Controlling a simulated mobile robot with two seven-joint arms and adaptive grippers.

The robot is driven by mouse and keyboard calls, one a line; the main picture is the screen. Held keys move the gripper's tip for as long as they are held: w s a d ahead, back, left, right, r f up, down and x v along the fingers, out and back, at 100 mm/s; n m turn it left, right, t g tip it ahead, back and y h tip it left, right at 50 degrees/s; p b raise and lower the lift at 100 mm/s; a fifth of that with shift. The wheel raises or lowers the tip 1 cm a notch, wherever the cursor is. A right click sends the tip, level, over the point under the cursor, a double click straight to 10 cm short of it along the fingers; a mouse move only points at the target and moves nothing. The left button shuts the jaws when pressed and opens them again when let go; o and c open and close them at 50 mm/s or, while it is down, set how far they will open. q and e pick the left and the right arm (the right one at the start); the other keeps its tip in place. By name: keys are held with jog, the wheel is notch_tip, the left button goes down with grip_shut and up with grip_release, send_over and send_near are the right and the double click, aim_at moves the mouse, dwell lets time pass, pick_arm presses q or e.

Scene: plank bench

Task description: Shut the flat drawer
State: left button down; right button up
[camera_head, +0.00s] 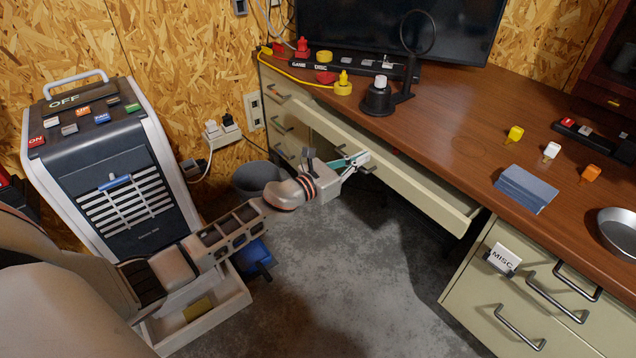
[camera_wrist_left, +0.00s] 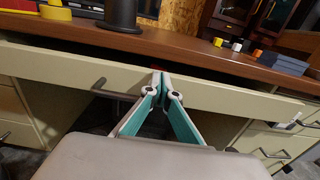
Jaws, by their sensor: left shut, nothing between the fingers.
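The flat drawer (camera_head: 425,192) is the long, shallow cream drawer under the middle of the desk. It stands out from beneath the desktop, and a strip of its inside shows behind its front. My left gripper (camera_head: 362,158) is shut and empty, with its teal fingertips at the drawer front near a dark handle. In the left wrist view the closed fingertips (camera_wrist_left: 161,77) lie against or just before the drawer front (camera_wrist_left: 225,94), to the right of a handle (camera_wrist_left: 99,83). I cannot tell whether they touch. My right gripper is not in view.
The wooden desktop (camera_head: 450,125) carries a black stand (camera_head: 378,98), a blue box (camera_head: 525,188) and small coloured pieces. Drawer units stand at both sides, the right one with a MISC label (camera_head: 503,258). A dark heater-like unit (camera_head: 130,190) stands left. The grey floor before the drawer is clear.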

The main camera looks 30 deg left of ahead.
pick_arm(q)
jog(key=shift+x, duration=1.05)
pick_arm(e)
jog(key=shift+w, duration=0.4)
pick_arm(q)
jog(key=shift+s, duration=0.1)
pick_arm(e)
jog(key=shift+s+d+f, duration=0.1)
